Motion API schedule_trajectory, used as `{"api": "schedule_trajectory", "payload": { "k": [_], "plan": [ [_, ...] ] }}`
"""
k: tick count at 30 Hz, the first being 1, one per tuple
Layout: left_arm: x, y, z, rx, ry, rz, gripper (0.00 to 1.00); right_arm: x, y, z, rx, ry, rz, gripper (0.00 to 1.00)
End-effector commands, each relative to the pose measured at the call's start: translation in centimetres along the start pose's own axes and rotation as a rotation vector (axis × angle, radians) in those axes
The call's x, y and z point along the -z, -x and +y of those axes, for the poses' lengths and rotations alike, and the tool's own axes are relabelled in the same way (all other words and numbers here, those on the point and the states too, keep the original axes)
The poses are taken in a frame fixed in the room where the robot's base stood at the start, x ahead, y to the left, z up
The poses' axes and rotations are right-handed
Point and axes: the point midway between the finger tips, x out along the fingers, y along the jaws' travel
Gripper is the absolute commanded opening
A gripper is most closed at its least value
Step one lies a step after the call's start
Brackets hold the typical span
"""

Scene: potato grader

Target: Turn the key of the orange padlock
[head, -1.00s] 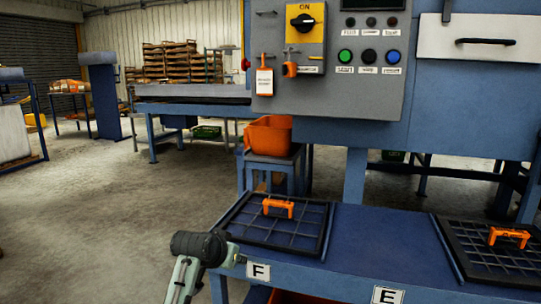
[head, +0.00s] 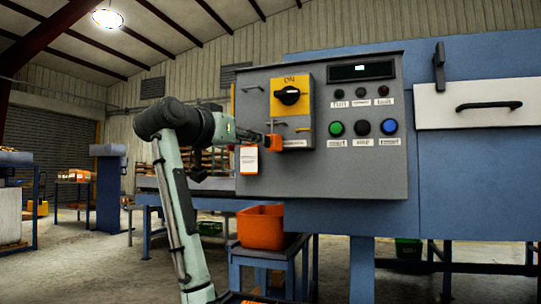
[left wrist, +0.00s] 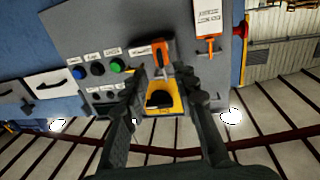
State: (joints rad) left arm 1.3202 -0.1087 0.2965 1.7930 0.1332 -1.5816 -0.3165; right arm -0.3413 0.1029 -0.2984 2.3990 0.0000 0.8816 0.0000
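The orange padlock (left wrist: 160,53) hangs at the yellow switch plate (left wrist: 165,98) on the grey control panel; in the head view a bit of its orange (head: 276,140) shows past my gripper. I cannot make out its key clearly. My left gripper (left wrist: 163,76) is open and empty, its fingers pointing at the panel. In the left wrist view, which is upside down, the padlock shows just beyond and between the fingertips. In the head view the gripper (head: 258,136) is close in front of the padlock; I cannot tell whether it touches. My right gripper is not in view.
An orange holder with a white tag (head: 249,160) hangs just left of the padlock. The black rotary switch (head: 288,95) is above it. Green, black and blue buttons (head: 362,127) are to the right. An orange bin (head: 261,227) stands below.

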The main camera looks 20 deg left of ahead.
Motion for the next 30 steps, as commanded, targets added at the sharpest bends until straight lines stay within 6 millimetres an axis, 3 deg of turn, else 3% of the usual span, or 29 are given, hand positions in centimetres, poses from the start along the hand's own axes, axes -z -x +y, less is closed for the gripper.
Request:
{"api": "schedule_trajectory", "payload": {
  "k": [5, 16, 27, 30],
  "plan": [
    [0.5, -1.3, 0.1, -0.005, 0.001, 0.006, 0.28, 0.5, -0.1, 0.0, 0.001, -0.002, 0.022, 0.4],
    [0.5, -6.7, 0.1, -0.004, 0.0, 0.006, 0.28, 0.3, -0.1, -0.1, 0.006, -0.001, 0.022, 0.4],
    [0.5, -7.6, 0.1, -0.003, -0.001, 0.007, 0.28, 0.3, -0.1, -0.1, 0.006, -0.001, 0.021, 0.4],
    [0.5, -7.6, 0.1, -0.003, -0.001, 0.007, 0.18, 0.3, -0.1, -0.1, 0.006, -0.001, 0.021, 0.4]
  ]
}}
